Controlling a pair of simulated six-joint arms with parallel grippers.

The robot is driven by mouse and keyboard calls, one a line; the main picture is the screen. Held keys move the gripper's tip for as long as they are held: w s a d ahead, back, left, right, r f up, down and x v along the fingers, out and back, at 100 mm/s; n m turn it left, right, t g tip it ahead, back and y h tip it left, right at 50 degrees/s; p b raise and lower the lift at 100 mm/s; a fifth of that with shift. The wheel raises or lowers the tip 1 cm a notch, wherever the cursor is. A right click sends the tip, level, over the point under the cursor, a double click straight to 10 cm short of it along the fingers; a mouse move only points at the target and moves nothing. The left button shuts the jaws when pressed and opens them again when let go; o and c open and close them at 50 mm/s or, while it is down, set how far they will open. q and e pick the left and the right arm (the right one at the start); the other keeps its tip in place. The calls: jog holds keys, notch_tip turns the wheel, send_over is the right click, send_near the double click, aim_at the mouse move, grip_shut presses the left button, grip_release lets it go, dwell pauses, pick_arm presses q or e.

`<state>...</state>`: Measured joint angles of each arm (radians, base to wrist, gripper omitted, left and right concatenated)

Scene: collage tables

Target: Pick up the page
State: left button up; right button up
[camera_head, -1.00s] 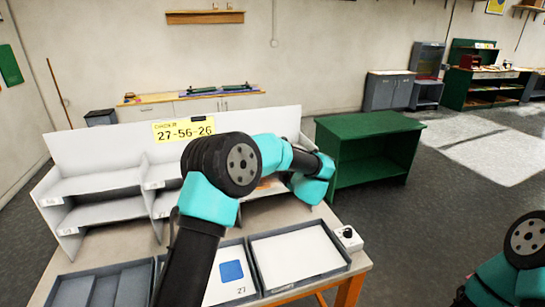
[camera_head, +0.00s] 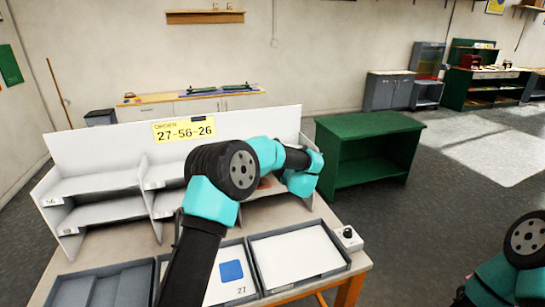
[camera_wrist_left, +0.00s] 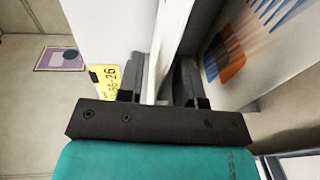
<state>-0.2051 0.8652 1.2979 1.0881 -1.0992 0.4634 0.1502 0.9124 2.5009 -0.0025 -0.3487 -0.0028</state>
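A white page with a blue square and the number 27 (camera_head: 232,271) lies in the middle tray, partly hidden by my left arm. My left arm reaches over the table into the right part of the white shelf unit (camera_head: 95,152); its gripper is hidden in the head view. In the left wrist view, my left gripper (camera_wrist_left: 163,82) has its dark fingers apart, with a pale upright edge between them; I cannot tell if this is a page or a divider. A sheet with blue and orange shapes (camera_wrist_left: 232,58) stands to its right. My right gripper is out of frame.
The right tray (camera_head: 350,265) holds a plain white surface, and the left grey tray (camera_head: 100,287) looks empty. A yellow sign reading 27-56-26 (camera_head: 184,128) is on the shelf back. A small white box with a dark knob (camera_head: 348,237) sits at the table's right edge.

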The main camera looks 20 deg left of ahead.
pick_arm(q)
jog(key=shift+c, duration=0.5)
grip_shut()
